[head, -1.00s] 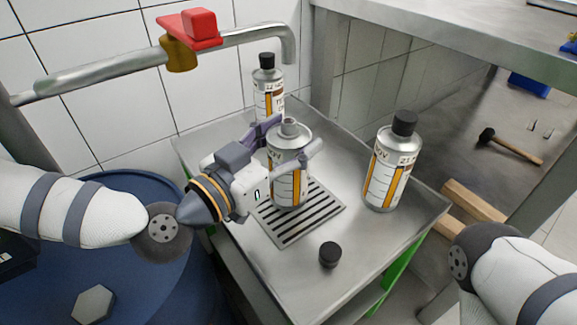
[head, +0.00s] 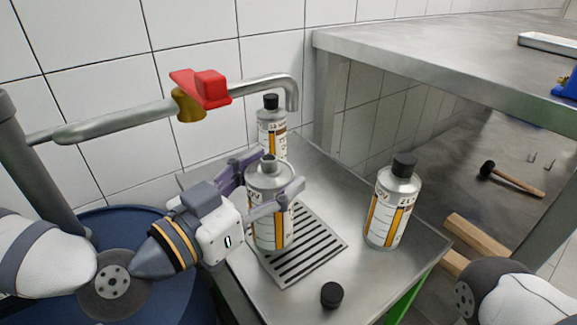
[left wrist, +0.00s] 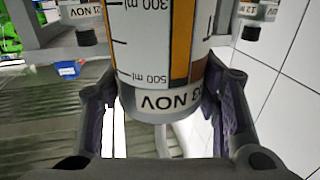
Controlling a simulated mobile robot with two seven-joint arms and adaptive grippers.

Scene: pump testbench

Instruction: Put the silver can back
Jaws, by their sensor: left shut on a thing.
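My left gripper (head: 280,173) is shut on a silver can (head: 270,212), one finger on each side of its upper part. The can is upright and has no cap, with an open neck, and a white and orange label. It is over the left part of the slotted drain grate (head: 318,243); whether its base touches is unclear. In the left wrist view the held can (left wrist: 155,50) appears upside down between the fingers. A black cap (head: 332,295) lies on the steel tray in front of the grate. My right gripper is out of view; only part of that arm shows.
A capped can (head: 392,208) stands on the tray's right side and another (head: 272,130) at the back. A tap with a red handle (head: 203,88) reaches over the tray (head: 385,275). A blue drum (head: 125,215) is at left. A steel table (head: 440,45) rises at right.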

